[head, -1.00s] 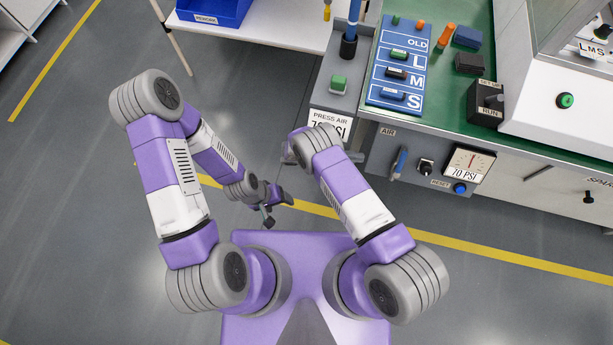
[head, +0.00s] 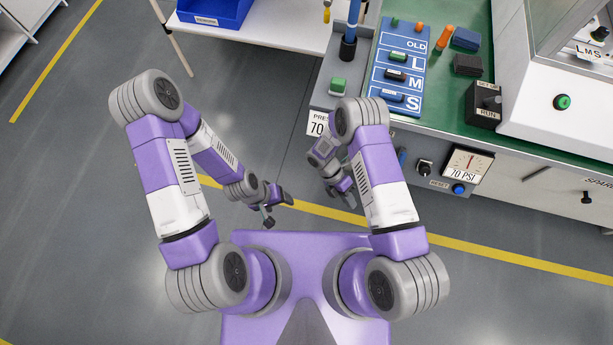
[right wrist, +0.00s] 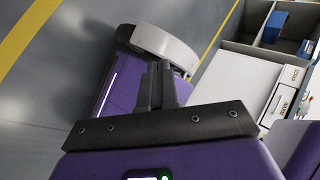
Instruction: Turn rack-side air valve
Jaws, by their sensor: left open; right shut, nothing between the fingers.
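The air panel (head: 427,182) is on the front of the green bench, with a blue valve handle (head: 402,155) at its left end. My right arm now partly covers this handle and hides the AIR label. My right gripper (head: 350,197) is over the floor, left of and apart from the panel. It is shut and empty; its fingers also show together in the right wrist view (right wrist: 160,86). My left gripper (head: 279,207) is open and empty over the floor, further left. The valve handle cannot be made out in the right wrist view.
Beside the handle are a black knob (head: 424,167), a gauge (head: 468,163) reading 70 PSI and a blue reset button (head: 458,189). A grey stand with a green button (head: 338,84) is at the bench's left corner. The floor between the grippers is clear.

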